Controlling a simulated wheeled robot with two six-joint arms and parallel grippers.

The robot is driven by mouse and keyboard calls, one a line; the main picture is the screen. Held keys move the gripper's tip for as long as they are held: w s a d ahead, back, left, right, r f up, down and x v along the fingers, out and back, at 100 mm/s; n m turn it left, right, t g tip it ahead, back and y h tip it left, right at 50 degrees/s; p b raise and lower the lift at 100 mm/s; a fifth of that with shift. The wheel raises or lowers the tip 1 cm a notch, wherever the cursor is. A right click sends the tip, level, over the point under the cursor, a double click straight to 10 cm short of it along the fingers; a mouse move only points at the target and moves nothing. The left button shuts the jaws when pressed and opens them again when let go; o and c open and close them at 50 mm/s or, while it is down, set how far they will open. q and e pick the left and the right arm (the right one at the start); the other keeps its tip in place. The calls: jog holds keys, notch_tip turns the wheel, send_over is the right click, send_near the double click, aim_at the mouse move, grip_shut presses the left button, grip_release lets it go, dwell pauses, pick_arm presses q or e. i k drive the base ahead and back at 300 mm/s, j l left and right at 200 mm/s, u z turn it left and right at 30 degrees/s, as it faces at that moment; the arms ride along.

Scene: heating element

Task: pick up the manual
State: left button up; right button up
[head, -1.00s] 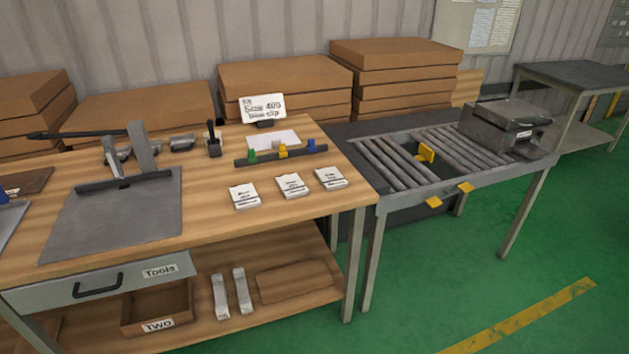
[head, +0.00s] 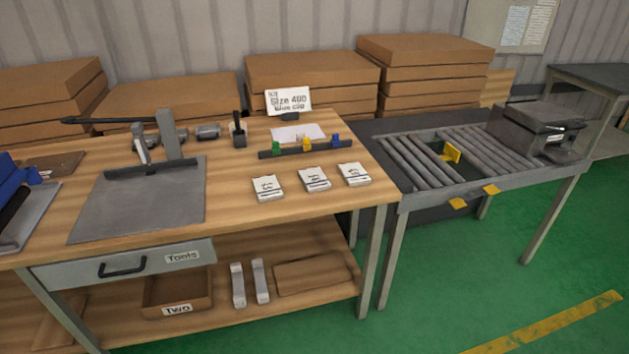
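Three small white booklets with dark print lie in a row near the right front of the wooden workbench. They are the left booklet (head: 268,188), the middle booklet (head: 314,179) and the right booklet (head: 354,174). The print is too small to read, so I cannot tell which is the manual. All three lie flat and apart from each other. A sign (head: 289,101) behind them reads "Size 400" and "blue clip". Neither of my grippers shows in the head view.
The workbench (head: 232,222) holds a grey press with a lever (head: 140,200), and a dark rail (head: 305,148) with green, yellow and blue clips. A blue object (head: 12,185) stands at the left edge. A roller conveyor (head: 420,165) adjoins on the right. Green floor lies open in front.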

aim_at(313, 180)
jog(key=i+l+u, duration=0.15)
jog(key=u, duration=0.25)
jog(key=i+l+u, duration=0.15)
jog(key=l+u, duration=0.2)
